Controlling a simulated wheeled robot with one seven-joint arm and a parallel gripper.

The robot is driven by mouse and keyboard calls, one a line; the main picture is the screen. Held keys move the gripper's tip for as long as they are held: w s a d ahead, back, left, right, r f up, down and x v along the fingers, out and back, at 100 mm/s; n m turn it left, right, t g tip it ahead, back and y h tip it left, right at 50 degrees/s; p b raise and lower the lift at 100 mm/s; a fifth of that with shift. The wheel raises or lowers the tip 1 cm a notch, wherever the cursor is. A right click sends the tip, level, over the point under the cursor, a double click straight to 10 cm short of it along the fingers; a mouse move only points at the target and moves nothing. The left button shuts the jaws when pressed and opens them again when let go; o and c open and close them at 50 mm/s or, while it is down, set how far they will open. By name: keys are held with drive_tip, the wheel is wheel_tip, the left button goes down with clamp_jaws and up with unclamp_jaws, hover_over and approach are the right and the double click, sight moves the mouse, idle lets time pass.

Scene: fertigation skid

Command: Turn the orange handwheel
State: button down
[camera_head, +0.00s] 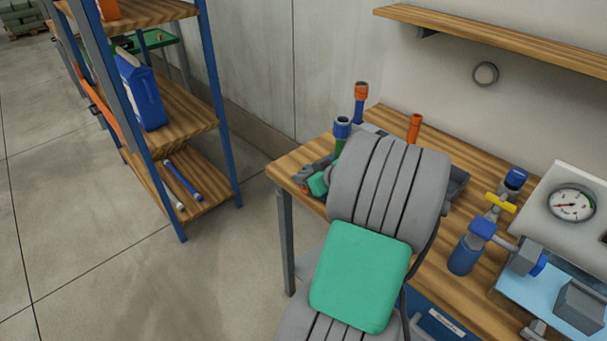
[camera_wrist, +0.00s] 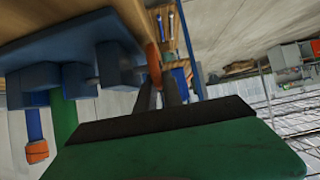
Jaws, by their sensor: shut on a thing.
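The orange handwheel (camera_wrist: 153,62) shows nearly edge-on in the wrist view, as a narrow orange shape between the tips of my gripper (camera_wrist: 158,86). The two dark fingers are closed on it. In the head view my gripper (camera_head: 304,180) is at the bench's left end, mostly hidden behind my arm.
Orange-topped (camera_head: 361,92) and blue-topped (camera_head: 342,127) upright parts stand close to my gripper on the wooden bench (camera_head: 385,117). A short orange part (camera_head: 414,127) stands behind. A yellow-handled valve (camera_head: 500,202) and gauge (camera_head: 572,204) are right. Shelving (camera_head: 190,135) stands left, with open floor between.

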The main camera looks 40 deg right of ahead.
sight(298, 185)
drive_tip(key=g+p, duration=0.1)
drive_tip(key=g, duration=0.1)
drive_tip(key=shift+w+a+r+g+p, duration=0.1)
drive_tip(key=shift+w+r+g+p, duration=0.05)
drive_tip(key=shift+w+g+p, duration=0.25)
drive_tip(key=g, duration=0.1)
drive_tip(key=g+p, duration=0.1)
drive_tip(key=g, duration=0.1)
drive_tip(key=w+g+p, duration=0.1)
drive_tip(key=shift+f, duration=0.35)
drive_tip(key=g+p, duration=0.1)
drive_tip(key=g, duration=0.1)
drive_tip(key=g+p, duration=0.1)
drive_tip(key=g, duration=0.1)
drive_tip(key=shift+w+f+p, duration=0.15)
drive_tip(key=shift+f+p, duration=0.2)
drive_tip(key=shift+f, duration=0.05)
drive_tip(key=shift+f+g+p, duration=0.2)
drive_tip(key=shift+g+p, duration=0.35)
drive_tip(key=shift+g, duration=0.1)
drive_tip(key=shift+f+g+p, duration=0.2)
drive_tip(key=shift+g+p, duration=0.35)
drive_tip(key=shift+g, duration=0.1)
drive_tip(key=shift+f, duration=0.1)
drive_tip(key=c, duration=1.8)
unclamp_jaws()
drive_tip(key=shift+o, duration=0.2)
wheel_tip(298, 185, up, 8)
drive_tip(key=w, duration=0.1)
drive_tip(key=shift+w, duration=0.15)
